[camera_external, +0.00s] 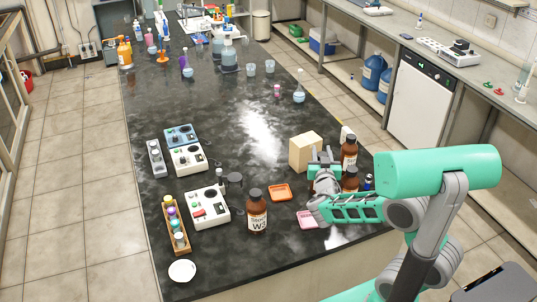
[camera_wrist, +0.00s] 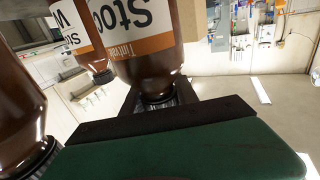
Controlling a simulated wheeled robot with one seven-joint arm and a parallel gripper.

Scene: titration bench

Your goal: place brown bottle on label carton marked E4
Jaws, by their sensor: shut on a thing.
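My gripper (camera_external: 324,172) is at the right front of the black bench, among brown bottles. In the wrist view, which looks upside down, it is shut around the neck of a brown bottle (camera_wrist: 155,62) with a white and orange label reading "Stoc…". My gripper hides most of this bottle in the external view. A plain beige carton (camera_external: 304,152) stands just behind my gripper; no E4 mark is readable on it. Two other brown bottles stand close by, one behind (camera_external: 349,150) and one to the right (camera_external: 350,179). Whether the held bottle touches the bench cannot be told.
A brown bottle marked W3 (camera_external: 257,212) stands left of my gripper. An orange tray (camera_external: 279,193) and a pink tray (camera_external: 308,219) lie between. Instruments (camera_external: 207,207) and a wooden vial rack (camera_external: 176,226) are farther left.

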